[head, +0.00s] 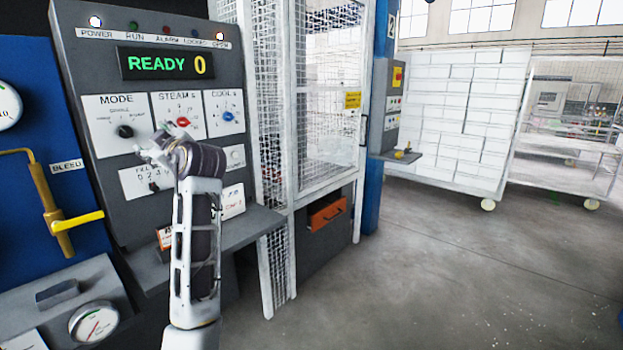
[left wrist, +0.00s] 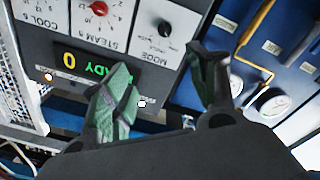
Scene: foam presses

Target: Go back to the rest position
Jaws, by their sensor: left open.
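My left gripper (head: 152,146) is raised in front of the grey control panel (head: 100,75), over the area just below the mode knob (head: 125,131) and the red steam knob (head: 183,122). In the left wrist view the fingers of the left gripper (left wrist: 160,82) are spread apart with nothing between them. The panel's display (head: 166,64) reads READY 0. The red steam knob (left wrist: 99,8) and the black mode knob (left wrist: 165,28) also show in the left wrist view. I cannot tell whether a fingertip touches the panel. My right gripper is not in view.
A blue unit with a yellow bleed lever (head: 80,219) and a gauge (head: 94,322) stands at the left. A grey ledge (head: 235,230) juts out below the panel. A white mesh cage (head: 335,95) stands right of it. Open floor (head: 440,270) lies at the right, before white carts (head: 455,110).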

